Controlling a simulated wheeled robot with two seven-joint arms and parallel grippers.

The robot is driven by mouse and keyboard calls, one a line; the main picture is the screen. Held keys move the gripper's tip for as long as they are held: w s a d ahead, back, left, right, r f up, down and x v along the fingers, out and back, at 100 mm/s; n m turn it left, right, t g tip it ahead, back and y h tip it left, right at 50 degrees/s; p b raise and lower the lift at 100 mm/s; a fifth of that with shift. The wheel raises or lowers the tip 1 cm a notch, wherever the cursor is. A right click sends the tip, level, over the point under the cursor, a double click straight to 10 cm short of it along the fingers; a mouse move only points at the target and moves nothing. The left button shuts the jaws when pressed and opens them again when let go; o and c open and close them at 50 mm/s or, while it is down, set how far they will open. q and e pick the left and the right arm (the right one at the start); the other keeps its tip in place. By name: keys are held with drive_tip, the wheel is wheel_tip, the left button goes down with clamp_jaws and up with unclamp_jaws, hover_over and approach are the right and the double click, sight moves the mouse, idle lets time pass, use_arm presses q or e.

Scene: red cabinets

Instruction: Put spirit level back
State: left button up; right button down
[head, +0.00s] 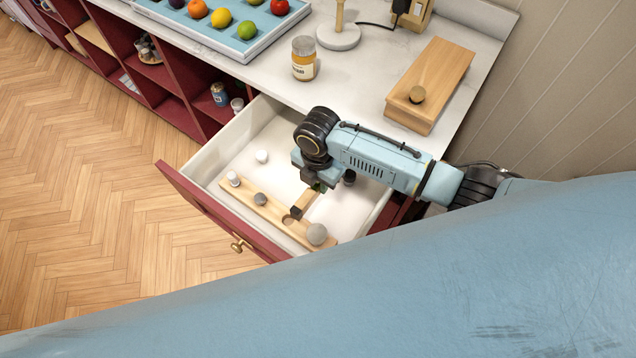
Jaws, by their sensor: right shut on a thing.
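My right gripper (316,188) reaches down into the open drawer (348,215) and is shut on a small wooden bar with a dark end, which looks like the spirit level (304,203). A bit of green shows at the fingertips. The level is tilted in the picture, its dark end close above or touching a long wooden holder (276,213) on the drawer floor; I cannot tell which. A round hollow shows in the holder by that end. My fingers hide the level's upper end. My left gripper is not in view.
The holder carries a grey ball (317,234), a dark grey knob (260,199) and a white piece (233,178). A white ball (261,156) and a dark round piece (349,177) are also in the drawer. On the counter stand a jar (304,58) and a wooden box (430,85).

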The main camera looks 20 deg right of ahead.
drive_tip(key=shift+f, duration=0.55)
drive_tip(key=shift+f, duration=0.4)
drive_tip(key=c, duration=1.3)
unclamp_jaws()
drive_tip(key=shift+o, duration=0.2)
wheel_tip(320, 180, up, 13)
drive_tip(key=p, duration=0.2)
